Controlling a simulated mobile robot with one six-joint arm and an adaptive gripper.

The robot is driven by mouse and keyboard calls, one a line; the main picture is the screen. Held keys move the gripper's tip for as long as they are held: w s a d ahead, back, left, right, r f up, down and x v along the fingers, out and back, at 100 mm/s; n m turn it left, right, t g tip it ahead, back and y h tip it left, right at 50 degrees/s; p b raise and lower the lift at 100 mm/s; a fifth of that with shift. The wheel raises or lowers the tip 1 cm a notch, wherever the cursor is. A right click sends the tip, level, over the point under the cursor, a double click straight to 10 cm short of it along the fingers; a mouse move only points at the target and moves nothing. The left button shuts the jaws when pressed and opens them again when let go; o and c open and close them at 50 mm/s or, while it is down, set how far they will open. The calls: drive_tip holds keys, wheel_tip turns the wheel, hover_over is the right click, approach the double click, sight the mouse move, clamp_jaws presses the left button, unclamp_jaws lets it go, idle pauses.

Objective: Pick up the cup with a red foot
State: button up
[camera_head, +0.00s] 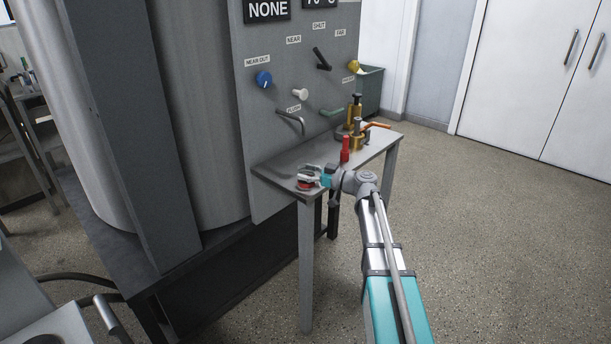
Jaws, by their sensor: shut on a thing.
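The cup with a red foot (304,186) is at the left end of the narrow grey side table (275,171). Its red foot shows low down, at or just above the table top; I cannot tell whether it touches. My gripper (311,178) reaches in from the right and is shut on the cup. The gripper and its fingers hide much of the cup's body.
A red bottle-like object (345,150) stands behind my wrist. Brass fittings (356,135) with an orange handle stand farther back on the table. A panel (290,110) with knobs and a bent spout (291,120) rises behind. Open floor lies right.

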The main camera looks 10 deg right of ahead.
drive_tip(key=shift+r, duration=0.15)
drive_tip(key=shift+r+p, duration=0.9)
drive_tip(key=shift+p, duration=0.15)
drive_tip(key=s+d+r+p, duration=0.6)
drive_tip(key=s+r+p, duration=0.5)
drive_tip(key=s, duration=0.1)
drive_tip(key=shift+s+d, duration=0.15)
drive_tip(key=shift+s, duration=0.1)
